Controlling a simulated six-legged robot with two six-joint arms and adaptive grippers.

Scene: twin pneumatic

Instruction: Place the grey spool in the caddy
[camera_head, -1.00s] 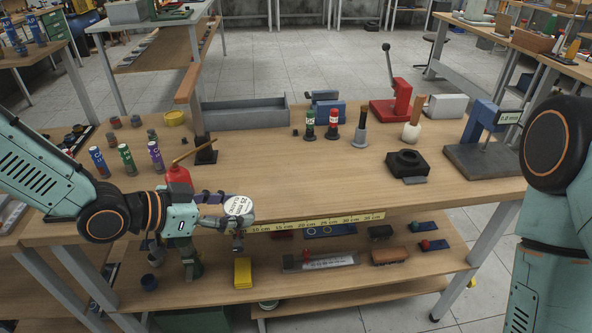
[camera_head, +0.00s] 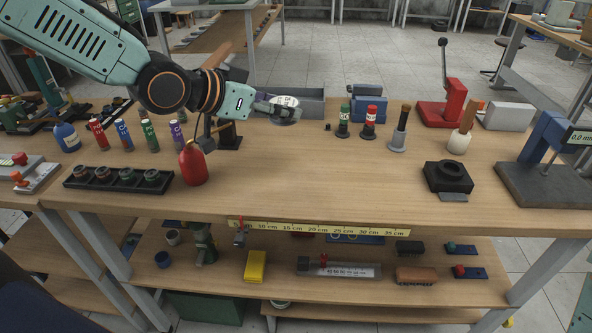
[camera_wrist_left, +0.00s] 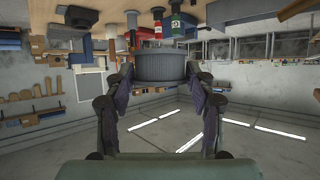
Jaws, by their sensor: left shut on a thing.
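My left gripper (camera_head: 278,108) is shut on the grey spool (camera_head: 286,101), a short round piece with a pale printed top. The spool is held in the air near the back of the bench, in front of a long grey open box (camera_head: 314,103) in the head view. In the left wrist view the spool (camera_wrist_left: 160,67) sits between the two dark fingers of the gripper (camera_wrist_left: 160,80). The grey box may be the caddy; I cannot tell for certain. My left arm hides part of it. My right gripper is out of view.
A red bottle (camera_head: 193,164) stands below my left wrist, near a black tray (camera_head: 118,187) of round pieces. Several coloured cylinders stand at left. The front middle of the bench is clear.

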